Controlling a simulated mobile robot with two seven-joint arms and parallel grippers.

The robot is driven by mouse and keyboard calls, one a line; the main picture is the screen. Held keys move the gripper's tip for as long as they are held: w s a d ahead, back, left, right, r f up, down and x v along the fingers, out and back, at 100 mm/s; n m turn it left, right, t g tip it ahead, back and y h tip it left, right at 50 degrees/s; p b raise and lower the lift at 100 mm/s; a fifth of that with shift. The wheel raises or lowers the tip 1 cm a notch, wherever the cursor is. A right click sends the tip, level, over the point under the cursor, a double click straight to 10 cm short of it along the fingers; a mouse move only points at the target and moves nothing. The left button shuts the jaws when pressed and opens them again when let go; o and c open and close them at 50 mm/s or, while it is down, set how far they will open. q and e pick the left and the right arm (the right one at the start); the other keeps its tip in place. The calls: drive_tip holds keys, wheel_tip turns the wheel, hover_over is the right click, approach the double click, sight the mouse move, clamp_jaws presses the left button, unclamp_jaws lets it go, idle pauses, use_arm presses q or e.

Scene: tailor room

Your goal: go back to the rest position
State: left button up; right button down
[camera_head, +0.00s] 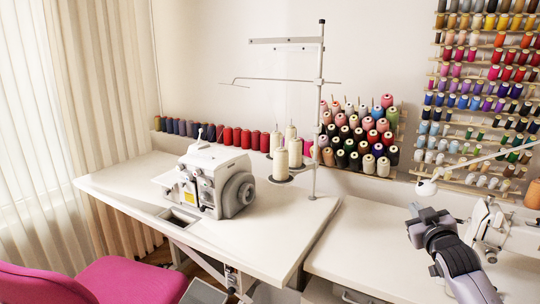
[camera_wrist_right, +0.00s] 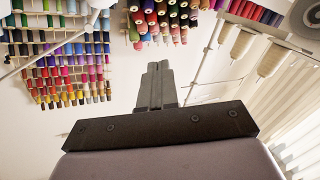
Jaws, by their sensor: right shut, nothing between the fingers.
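My right gripper (camera_head: 428,213) is at the right of the head view, above the right-hand table and just left of a white sewing machine (camera_head: 490,225). In the right wrist view its two grey fingers (camera_wrist_right: 158,82) are together with nothing between them. My left gripper does not show in either view.
A white table (camera_head: 130,185) holds a grey overlocker (camera_head: 215,180), white thread cones (camera_head: 281,162) and a metal thread stand (camera_head: 318,120). Thread racks (camera_head: 480,90) cover the back wall. A pink chair (camera_head: 120,281) stands front left. The right-hand table (camera_head: 355,235) is bare left of my gripper.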

drive_tip(key=s+a+f+g+y, duration=0.2)
drive_tip(key=s+a+f, duration=0.3)
drive_tip(key=s+f, duration=0.45)
drive_tip(key=s+a+f+g+y, duration=0.1)
drive_tip(key=s+a+f, duration=0.55)
drive_tip(key=f, duration=0.55)
drive_tip(key=s+a+f+g, duration=0.2)
drive_tip(key=s+a+f, duration=0.1)
drive_tip(key=s, duration=0.8)
drive_tip(key=s+a+f+g+y, duration=0.1)
drive_tip(key=s+a+f+g, duration=0.1)
drive_tip(key=s, duration=0.9)
wheel_tip(320, 180, down, 3)
drive_tip(key=shift+a+r, duration=0.1)
drive_tip(key=shift+a, duration=0.4)
